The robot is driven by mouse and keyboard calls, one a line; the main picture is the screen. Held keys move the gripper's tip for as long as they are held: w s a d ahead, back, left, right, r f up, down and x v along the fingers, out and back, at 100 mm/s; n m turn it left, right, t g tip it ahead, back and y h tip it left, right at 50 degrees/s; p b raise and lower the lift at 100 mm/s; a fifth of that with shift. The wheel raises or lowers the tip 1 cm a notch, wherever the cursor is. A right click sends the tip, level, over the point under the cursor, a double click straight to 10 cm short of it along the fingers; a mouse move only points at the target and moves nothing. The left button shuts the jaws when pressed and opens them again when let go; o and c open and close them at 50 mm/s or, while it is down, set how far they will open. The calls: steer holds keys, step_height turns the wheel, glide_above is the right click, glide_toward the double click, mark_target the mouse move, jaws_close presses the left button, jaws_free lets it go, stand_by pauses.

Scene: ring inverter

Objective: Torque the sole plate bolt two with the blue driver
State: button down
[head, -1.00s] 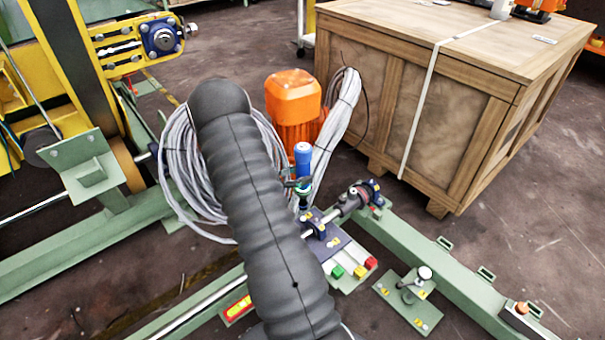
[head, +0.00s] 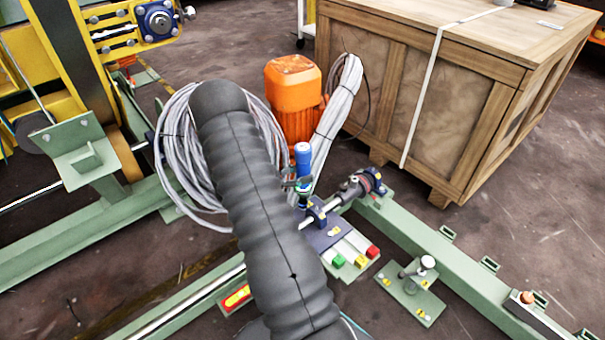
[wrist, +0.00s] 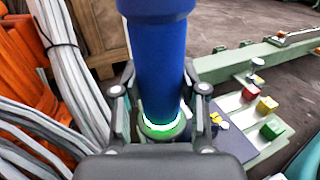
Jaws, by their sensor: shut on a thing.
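The blue driver (head: 302,156) stands roughly upright above the dark blue sole plate (head: 328,238) in the head view. My gripper (head: 299,186) is around its lower part. In the wrist view my gripper (wrist: 160,108) is shut on the blue driver (wrist: 160,65), one finger on each side, and a green ring glows near the driver's lower end. The driver's tip is hidden. Yellow-marked bolt spots show on the plate, but I cannot tell which is bolt two or whether the tip touches a bolt.
An orange motor (head: 293,88) and grey cable coils (head: 343,100) stand close behind the driver. A wooden crate (head: 445,110) fills the back right. Green, yellow and red blocks (head: 360,262) lie beside the plate. A green frame beam (head: 440,255) runs along the right.

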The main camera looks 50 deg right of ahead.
steer(key=shift+f+b, duration=0.75)
steer(key=shift+f, duration=0.5)
stand_by(2.4)
steer(key=shift+r, duration=0.15)
steer(key=shift+r+p, duration=1.75)
steer(key=shift+r, duration=0.75)
